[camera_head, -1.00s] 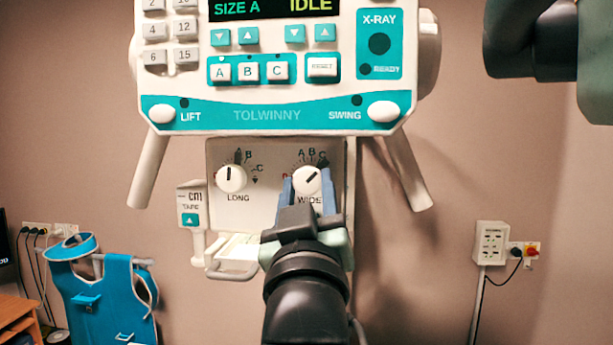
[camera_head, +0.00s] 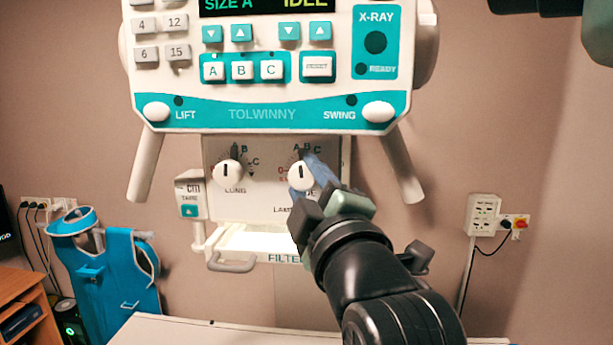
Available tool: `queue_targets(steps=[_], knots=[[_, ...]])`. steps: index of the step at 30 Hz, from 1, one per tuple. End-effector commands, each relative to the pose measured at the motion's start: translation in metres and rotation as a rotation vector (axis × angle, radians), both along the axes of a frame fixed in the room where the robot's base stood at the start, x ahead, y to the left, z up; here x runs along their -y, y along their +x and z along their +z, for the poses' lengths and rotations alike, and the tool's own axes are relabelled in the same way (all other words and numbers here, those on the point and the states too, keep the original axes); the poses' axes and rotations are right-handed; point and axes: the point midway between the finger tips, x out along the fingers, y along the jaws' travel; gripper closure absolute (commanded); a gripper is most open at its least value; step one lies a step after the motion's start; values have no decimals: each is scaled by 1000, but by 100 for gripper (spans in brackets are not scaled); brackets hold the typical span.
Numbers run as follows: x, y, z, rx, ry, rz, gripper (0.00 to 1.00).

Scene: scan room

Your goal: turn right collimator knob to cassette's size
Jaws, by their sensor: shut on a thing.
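The right collimator knob (camera_head: 301,176) is a white round dial on the front panel, with A, B and C marked above it. Its dark pointer line stands about straight up, near the A and B marks. My gripper (camera_head: 309,181) reaches it from the lower right, rolled over, with its blue fingers shut on the knob; the fingers and wrist cover part of its scale and label. The left knob, marked LONG (camera_head: 227,173), has its pointer upright. The display (camera_head: 265,6) above reads SIZE A and is cut by the frame's top. No cassette can be made out.
A bright tray (camera_head: 255,238) sits below. A pale tabletop (camera_head: 220,333) lies at the bottom. A blue apron (camera_head: 118,270) hangs at left; a wall box (camera_head: 484,214) is at right.

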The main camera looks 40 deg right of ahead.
Motion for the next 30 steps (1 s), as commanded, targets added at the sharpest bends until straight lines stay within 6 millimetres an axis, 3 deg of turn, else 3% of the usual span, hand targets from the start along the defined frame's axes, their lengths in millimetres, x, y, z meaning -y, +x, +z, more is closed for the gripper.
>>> queue_targets(steps=[12, 28, 29, 30], knots=[[0, 0, 1, -137, -115, 0, 100], [0, 0, 1, -154, -129, 0, 100], [0, 0, 1, -154, -129, 0, 51], [0, 0, 1, -154, -129, 0, 44]])
